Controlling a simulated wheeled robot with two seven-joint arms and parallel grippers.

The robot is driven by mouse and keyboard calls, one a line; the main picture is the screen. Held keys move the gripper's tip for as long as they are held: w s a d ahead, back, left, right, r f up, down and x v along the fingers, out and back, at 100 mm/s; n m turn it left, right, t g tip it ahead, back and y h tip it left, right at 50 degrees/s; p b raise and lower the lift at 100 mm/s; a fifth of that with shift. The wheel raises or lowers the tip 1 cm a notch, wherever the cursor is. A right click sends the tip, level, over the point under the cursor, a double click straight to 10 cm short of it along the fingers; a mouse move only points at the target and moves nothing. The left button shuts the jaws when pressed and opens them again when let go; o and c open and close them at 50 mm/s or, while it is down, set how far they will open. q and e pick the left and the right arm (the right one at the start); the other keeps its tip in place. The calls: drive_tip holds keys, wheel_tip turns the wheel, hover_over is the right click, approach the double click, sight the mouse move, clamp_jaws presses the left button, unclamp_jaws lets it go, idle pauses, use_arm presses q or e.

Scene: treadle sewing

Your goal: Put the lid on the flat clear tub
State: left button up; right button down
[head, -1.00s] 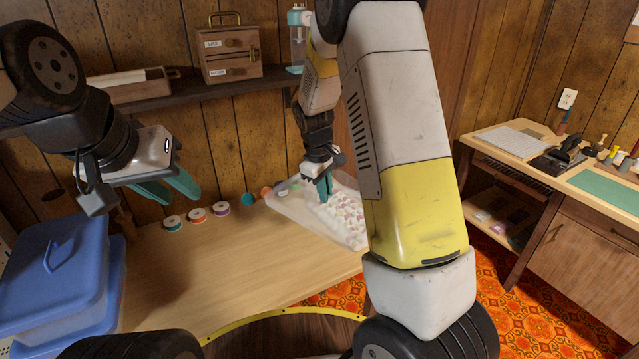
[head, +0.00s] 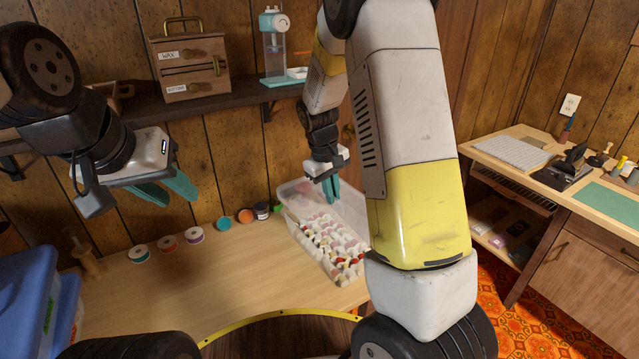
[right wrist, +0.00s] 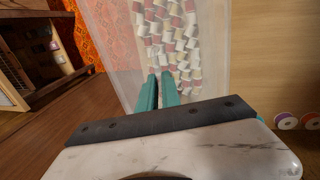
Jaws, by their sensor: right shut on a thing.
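The flat clear tub (head: 310,248) stands at the right end of the wooden table, filled with several red and white spools or small pieces. The lid, a clear translucent sheet (head: 350,208), shows at the tub's far right side, partly behind my right arm; it also shows as a hazy panel in the right wrist view (right wrist: 112,40). My right gripper (head: 331,192) points down over the tub's far side, shut on the lid at its edge. How far the lid is from the rim is unclear. My left gripper (head: 168,190) is open and empty, above the table's left part.
A blue lidded bin (head: 30,300) is at the left. A shelf (head: 190,110) with a wooden box (head: 190,60) is above. The table's middle is clear.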

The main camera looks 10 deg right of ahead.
sight(331, 212)
drive_tip(key=shift+f, duration=0.1)
drive_tip(key=shift+f, duration=3.2)
drive_tip(key=c, duration=1.5)
unclamp_jaws()
drive_tip(key=r, duration=0.2)
drive_tip(key=a+r, duration=0.1)
drive_tip(key=r, duration=0.4)
drive_tip(key=shift+s+a, duration=0.15)
drive_tip(key=shift+s, duration=0.15)
drive_tip(key=shift+r, duration=0.3)
